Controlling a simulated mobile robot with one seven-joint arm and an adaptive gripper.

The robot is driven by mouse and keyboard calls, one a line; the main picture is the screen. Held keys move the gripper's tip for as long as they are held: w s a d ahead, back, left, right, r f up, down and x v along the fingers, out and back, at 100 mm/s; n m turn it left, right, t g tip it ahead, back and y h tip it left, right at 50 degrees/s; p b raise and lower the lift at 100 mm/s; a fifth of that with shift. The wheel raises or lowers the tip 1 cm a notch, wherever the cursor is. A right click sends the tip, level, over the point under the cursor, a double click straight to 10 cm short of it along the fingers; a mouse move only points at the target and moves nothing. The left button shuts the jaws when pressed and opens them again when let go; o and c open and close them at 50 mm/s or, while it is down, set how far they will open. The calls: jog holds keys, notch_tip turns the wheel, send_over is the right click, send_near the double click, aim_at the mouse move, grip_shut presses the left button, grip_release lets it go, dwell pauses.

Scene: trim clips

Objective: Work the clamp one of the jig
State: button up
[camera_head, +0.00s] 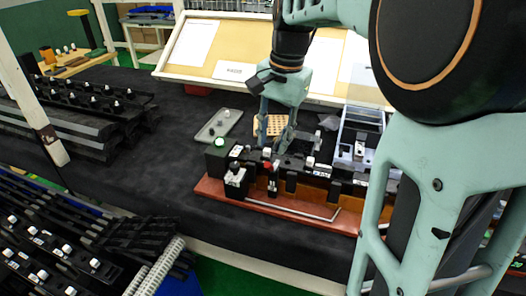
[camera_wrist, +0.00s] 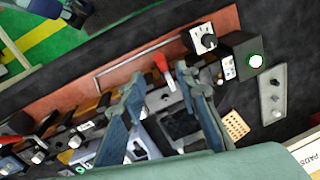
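The jig (camera_head: 222,193) is a red-brown board with black blocks and a metal rod along its front; its board also shows in the wrist view (camera_wrist: 110,52). A red-handled clamp (camera_wrist: 163,66) stands on it, and its red handle also shows in the head view (camera_head: 267,153). Other black clamps with pale tips line the jig; I cannot read which is number one. My gripper (camera_head: 273,148) is open and points down over the jig. In the wrist view its spread fingers (camera_wrist: 163,82) sit on either side of the red handle's line, with nothing held. Contact cannot be told.
A black box with a lit green button (camera_head: 219,143) and a dial box (camera_head: 234,178) stand at the jig's left end. Behind are a grey tray (camera_head: 226,119), a perforated wooden block (camera_head: 275,122) and a blue-grey bin (camera_head: 361,116).

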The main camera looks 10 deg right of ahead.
aim_at(268, 166)
jog(key=f, duration=0.6)
jog(key=a+f, duration=0.1)
jog(key=f, duration=0.2)
jog(key=shift+w, duration=0.35)
jog(key=shift+c, duration=0.4)
grip_shut()
